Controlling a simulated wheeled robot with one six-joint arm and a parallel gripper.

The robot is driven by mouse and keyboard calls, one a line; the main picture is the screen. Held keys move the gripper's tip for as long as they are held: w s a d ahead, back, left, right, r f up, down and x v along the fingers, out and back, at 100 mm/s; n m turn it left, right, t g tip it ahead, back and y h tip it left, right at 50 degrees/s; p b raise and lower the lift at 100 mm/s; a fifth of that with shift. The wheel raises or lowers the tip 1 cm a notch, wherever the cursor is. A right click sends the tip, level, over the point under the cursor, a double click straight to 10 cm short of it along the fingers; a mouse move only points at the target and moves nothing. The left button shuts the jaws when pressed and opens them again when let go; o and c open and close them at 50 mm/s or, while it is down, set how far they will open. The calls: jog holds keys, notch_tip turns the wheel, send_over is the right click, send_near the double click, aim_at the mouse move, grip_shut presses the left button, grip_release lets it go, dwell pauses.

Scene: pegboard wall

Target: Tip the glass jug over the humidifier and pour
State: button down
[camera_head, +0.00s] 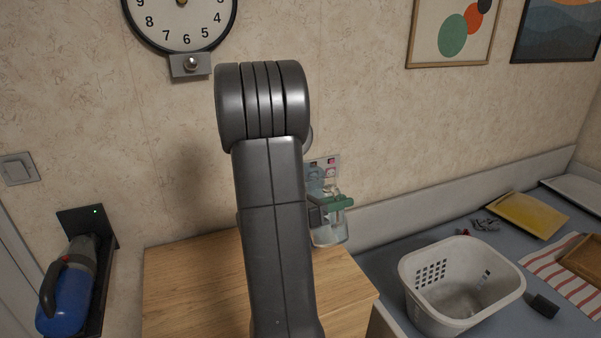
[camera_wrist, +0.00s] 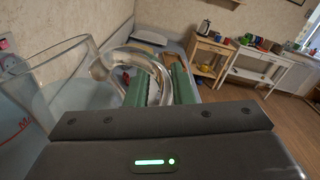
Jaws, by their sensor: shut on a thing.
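My gripper (camera_wrist: 159,80) has green fingers on both sides of the clear loop handle of the glass jug (camera_wrist: 72,72) and is shut on it. The jug's body fills the left of the wrist view and has pale liquid in it. A red marking shows low at the left edge. In the head view the green fingers (camera_head: 336,203) are right of my arm, with the clear jug (camera_head: 328,236) below them. The jug looks near upright and appears to be over the wooden top.
The wooden top (camera_head: 190,285) is bare at left. A white basket (camera_head: 463,290) stands at right on the blue-grey surface, near a yellow tray (camera_head: 528,214). A panel with red parts (camera_head: 326,170) is on the wall behind the jug. A blue handheld vacuum (camera_head: 68,295) hangs at left.

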aim_at(335, 187)
jog(key=shift+w+r+p, duration=0.1)
jog(key=shift+r+p, duration=0.4)
jog(key=shift+w+a+r+n+p, duration=0.1)
jog(key=shift+r+n+p, duration=0.3)
jog(key=shift+p, duration=0.25)
jog(key=shift+w+r+p, duration=0.1)
jog(key=shift+w+p, duration=0.05)
jog(key=shift+p, duration=0.15)
jog(key=shift+w+a+r+n+p, duration=0.3)
jog(key=shift+w+n+p, duration=0.2)
jog(key=shift+p, duration=0.4)
jog(key=shift+r+p, duration=0.25)
jog(key=shift+p, duration=0.05)
jog(key=shift+w+r+n+p, duration=0.2)
jog(key=shift+r+n+p, duration=0.1)
jog(key=shift+p, duration=0.35)
jog(key=shift+w+r+p, duration=0.1)
jog(key=shift+r+p, duration=0.05)
jog(key=shift+p, duration=0.15)
